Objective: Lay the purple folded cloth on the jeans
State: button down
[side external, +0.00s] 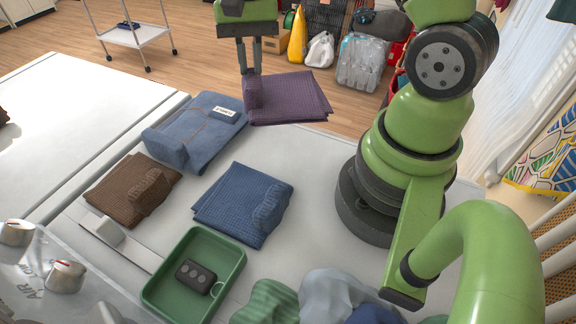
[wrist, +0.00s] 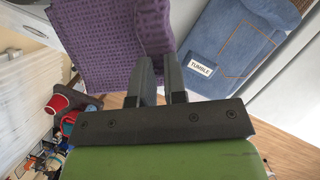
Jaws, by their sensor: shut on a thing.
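The purple folded cloth (side external: 292,100) hangs in the air at the top of the side view, to the right of the jeans. My gripper (side external: 250,72) is shut on its left end. In the wrist view the cloth (wrist: 112,40) fills the upper left, and the fingertips (wrist: 157,62) pinch its ridged edge. The folded blue jeans (side external: 190,140) lie flat on the white surface, with a white label at their upper right. In the wrist view the jeans (wrist: 236,50) are at the upper right, with the label reading "TUMBLE". The cloth is apart from the jeans.
A brown folded cloth (side external: 118,190) and a blue folded cloth (side external: 232,205) lie in front of the jeans. A green tray (side external: 152,292) holds a dark fob (side external: 194,276). More cloths (side external: 270,302) lie at the front. The white surface (side external: 310,150) is clear right of the jeans.

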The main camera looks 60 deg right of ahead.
aim_at(263, 74)
jog(key=d+m, duration=0.1)
jog(key=m, duration=0.1)
jog(key=d+f+m+t, duration=0.1)
jog(key=m, duration=0.1)
jog(key=d+m+t, duration=0.1)
jog(key=m, duration=0.1)
jog(key=shift+w+d+f+m+y, duration=0.15)
jog(key=shift+m+y, duration=0.15)
jog(key=shift+y, duration=0.1)
jog(key=shift+m, duration=0.3)
notch_tip(263, 74, down, 5)
jog(key=shift+d+f, duration=0.15)
jog(key=shift+f, duration=2.35)
jog(key=shift+f, duration=0.1)
jog(key=c, duration=1.2)
grip_release()
jog(key=shift+o, duration=0.2)
